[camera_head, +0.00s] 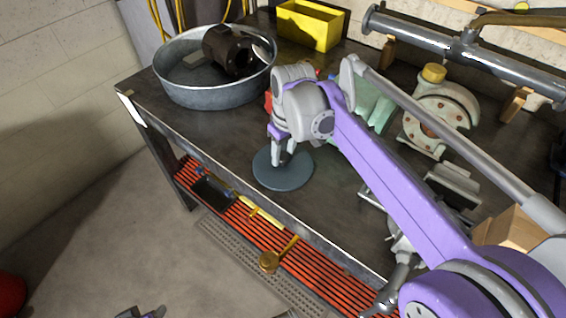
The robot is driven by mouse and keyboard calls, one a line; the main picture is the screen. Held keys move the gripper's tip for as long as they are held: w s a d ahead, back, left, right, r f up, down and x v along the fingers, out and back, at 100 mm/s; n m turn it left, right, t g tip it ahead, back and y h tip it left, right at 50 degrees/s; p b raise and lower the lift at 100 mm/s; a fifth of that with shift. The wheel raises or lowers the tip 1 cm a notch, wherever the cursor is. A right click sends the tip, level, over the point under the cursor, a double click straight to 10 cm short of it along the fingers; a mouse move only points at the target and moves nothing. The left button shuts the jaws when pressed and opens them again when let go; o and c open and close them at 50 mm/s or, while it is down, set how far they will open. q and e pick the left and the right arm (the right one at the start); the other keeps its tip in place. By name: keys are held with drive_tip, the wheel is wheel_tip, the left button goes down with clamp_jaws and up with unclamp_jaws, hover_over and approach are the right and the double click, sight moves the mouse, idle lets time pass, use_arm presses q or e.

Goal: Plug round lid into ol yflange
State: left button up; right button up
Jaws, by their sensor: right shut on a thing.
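The round lid (283,180) is a flat dark grey disc over the front left part of the workbench. My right gripper (283,160) points down and is shut on the lid near its upper middle. I cannot tell whether the lid touches the bench. No thing is clearly marked as the yflange. A dark brown flanged pipe fitting (228,50) lies in a round metal tub (200,96) at the back left. A small grey part cut off by the bottom edge may be my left gripper (140,312); its jaws cannot be made out.
A yellow bin (310,24) stands at the back. A pale green housing with a yellow cap (432,112) and a large grey pipe (462,50) are to the right. The bench (205,130) is bare left of the lid. A slatted orange shelf (325,262) is below.

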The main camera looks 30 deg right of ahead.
sight(283, 156)
clamp_jaws()
drive_tip(key=shift+r, duration=0.1)
wheel_tip(283, 156, up, 10)
drive_tip(key=p, duration=0.1)
idle(0.4)
